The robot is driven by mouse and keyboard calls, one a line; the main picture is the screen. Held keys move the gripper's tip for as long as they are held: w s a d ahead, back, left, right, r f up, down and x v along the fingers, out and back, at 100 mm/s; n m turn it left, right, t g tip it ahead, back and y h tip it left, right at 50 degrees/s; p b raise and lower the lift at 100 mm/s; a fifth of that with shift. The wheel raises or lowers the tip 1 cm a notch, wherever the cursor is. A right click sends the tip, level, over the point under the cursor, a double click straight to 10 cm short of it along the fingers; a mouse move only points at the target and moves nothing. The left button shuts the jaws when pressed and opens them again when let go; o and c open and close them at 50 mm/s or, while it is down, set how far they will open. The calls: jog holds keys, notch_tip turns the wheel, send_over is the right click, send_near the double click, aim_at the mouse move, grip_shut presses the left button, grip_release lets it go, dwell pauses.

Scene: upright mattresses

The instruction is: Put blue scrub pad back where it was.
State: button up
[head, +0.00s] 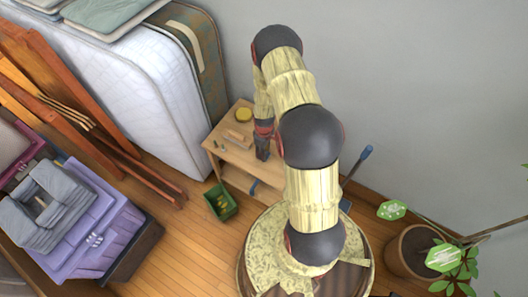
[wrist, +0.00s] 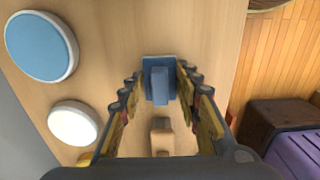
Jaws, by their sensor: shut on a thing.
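In the wrist view, the blue scrub pad (wrist: 160,82) is between the fingertips of my gripper (wrist: 159,78), which is shut on it. The pad is over the pale wooden tabletop (wrist: 205,40); I cannot tell whether it touches the wood. In the head view, my gripper (head: 262,150) is low over the right part of the small wooden table (head: 216,150), and my arm hides much of that side. The pad is not clear there.
A blue-topped disc (wrist: 42,45) and a white disc (wrist: 73,122) are left of my gripper. A wooden block (wrist: 162,138) shows between the fingers. A green bin (head: 220,202) stands on the floor.

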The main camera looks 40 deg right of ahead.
jog(key=shift+f, duration=0.1)
jog(key=o, duration=1.4)
jog(key=shift+c, duration=0.2)
jog(key=shift+o, duration=0.2)
notch_tip(320, 180, up, 12)
